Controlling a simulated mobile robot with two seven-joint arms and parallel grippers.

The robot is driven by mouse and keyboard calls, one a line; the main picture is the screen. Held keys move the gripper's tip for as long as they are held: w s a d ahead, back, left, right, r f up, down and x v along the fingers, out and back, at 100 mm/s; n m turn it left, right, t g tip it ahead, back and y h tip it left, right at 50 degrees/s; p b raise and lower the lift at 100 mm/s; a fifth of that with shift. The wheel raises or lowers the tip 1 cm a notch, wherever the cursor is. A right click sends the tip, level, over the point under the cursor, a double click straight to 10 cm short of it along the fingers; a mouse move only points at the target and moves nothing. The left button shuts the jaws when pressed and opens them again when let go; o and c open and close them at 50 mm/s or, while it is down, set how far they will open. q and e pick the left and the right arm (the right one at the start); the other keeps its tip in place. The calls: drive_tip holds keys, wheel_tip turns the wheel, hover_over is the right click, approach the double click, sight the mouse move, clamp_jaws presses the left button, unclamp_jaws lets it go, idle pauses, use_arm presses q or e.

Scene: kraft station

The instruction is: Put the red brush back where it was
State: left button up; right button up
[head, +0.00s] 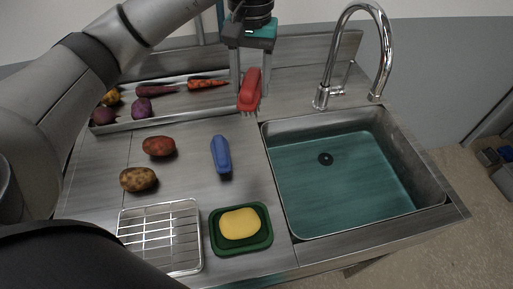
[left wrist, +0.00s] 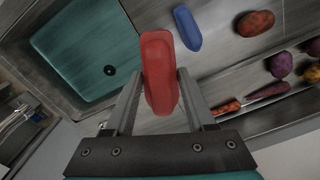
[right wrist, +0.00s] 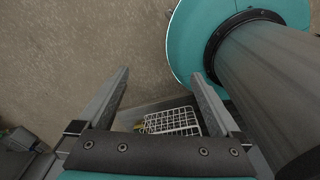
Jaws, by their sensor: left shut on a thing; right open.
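The red brush (head: 250,90) is held in the fingers of my left gripper (head: 251,72), above the counter at the back, near the sink's far left corner. In the left wrist view the red brush (left wrist: 159,72) sits between the two fingers (left wrist: 158,95), with its back toward the camera. A blue brush (head: 221,155) lies on the counter in front of it and also shows in the left wrist view (left wrist: 187,28). My right gripper (right wrist: 160,95) is open and empty, above the floor in the right wrist view.
The sink (head: 345,180) with a faucet (head: 330,60) is at the right. A tray (head: 140,123) of vegetables stands at the back left. Two potatoes (head: 159,146) (head: 138,179), a wire rack (head: 160,235) and a green dish (head: 262,244) with a yellow sponge (head: 240,223) are on the counter.

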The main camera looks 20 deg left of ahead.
use_arm(q)
wheel_tip(320, 180, down, 19)
drive_tip(key=shift+r, duration=0.2)
drive_tip(key=shift+b, duration=0.3)
drive_tip(key=shift+f, duration=0.2)
drive_tip(key=o, duration=1.3)
drive_tip(key=shift+r, duration=0.1)
wheel_tip(320, 180, up, 12)
drive_tip(key=shift+r, duration=0.1)
drive_tip(key=shift+d, duration=0.1)
